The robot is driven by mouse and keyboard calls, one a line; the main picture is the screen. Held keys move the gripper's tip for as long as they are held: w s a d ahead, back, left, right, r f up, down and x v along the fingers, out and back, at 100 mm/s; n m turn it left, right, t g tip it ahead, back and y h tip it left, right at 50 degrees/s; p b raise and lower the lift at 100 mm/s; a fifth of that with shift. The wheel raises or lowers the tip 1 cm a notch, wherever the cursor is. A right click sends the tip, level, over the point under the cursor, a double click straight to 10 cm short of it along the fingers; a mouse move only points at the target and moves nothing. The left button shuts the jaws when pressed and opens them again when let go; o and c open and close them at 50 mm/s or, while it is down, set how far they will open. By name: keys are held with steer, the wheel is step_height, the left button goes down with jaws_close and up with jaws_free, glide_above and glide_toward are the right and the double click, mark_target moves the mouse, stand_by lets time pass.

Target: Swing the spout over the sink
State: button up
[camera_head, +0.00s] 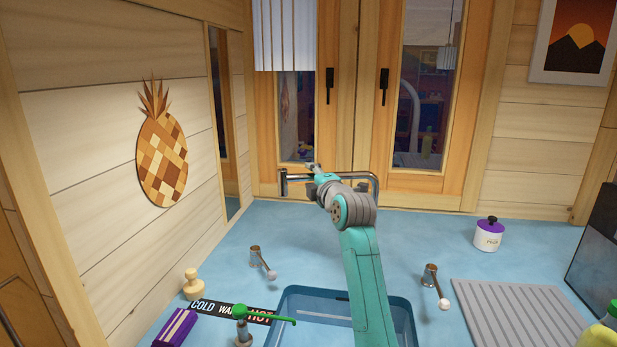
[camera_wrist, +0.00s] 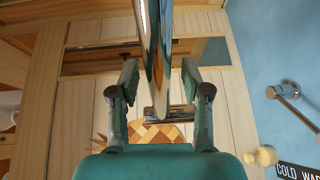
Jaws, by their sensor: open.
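The chrome spout (camera_head: 357,177) rises behind my arm at the back of the counter. Its bar runs left, and its down-turned end (camera_head: 283,184) points to the left, toward the pineapple wall and away from above the sink. The blue sink (camera_head: 408,318) is at the front, partly hidden by my arm. My gripper (camera_head: 314,170) is at the spout's bar. In the wrist view the spout (camera_wrist: 156,50) passes between the two spread fingers of my gripper (camera_wrist: 160,80), with gaps on both sides. The spout's base is hidden behind my arm.
Chrome valves with white knobs stand left (camera_head: 256,256) and right (camera_head: 431,275). A green-levered fixture (camera_head: 242,320) stands by the COLD/HOT sign (camera_head: 203,306). A white jar (camera_head: 489,236) and ribbed grey mat (camera_head: 520,310) are at right. Windows (camera_head: 430,100) stand close behind the spout.

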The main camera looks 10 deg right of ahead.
jaws_close()
steer(key=shift+s, duration=0.1)
